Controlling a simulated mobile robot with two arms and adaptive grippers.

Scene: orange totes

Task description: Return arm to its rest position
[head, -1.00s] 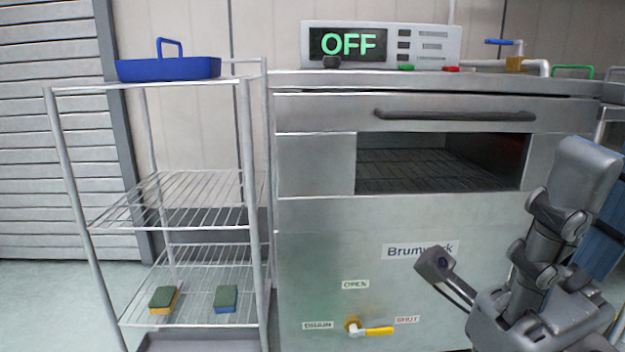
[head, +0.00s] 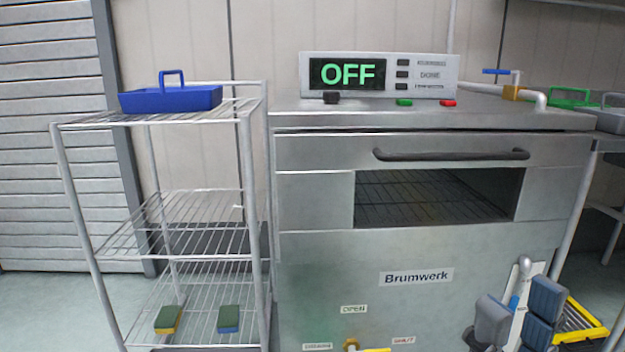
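My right gripper (head: 517,309) is at the lower right, in front of the oven's right side. Its grey fingers stand apart with nothing seen held between them; its lower part is cut off by the frame's bottom edge. My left gripper is out of view. The steel oven (head: 420,240), labelled Brumwerk, fills the middle. The valve's yellow handle (head: 372,350) is partly cut off at the bottom edge, to the left of my gripper and apart from it.
The control box (head: 430,75) reads OFF. A wire rack (head: 250,190) stands left, with a blue tray (head: 165,98) on top and two sponges (head: 168,320) (head: 228,319) low down. A yellow-rimmed container (head: 590,325) and a white upright object (head: 525,265) are near my gripper.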

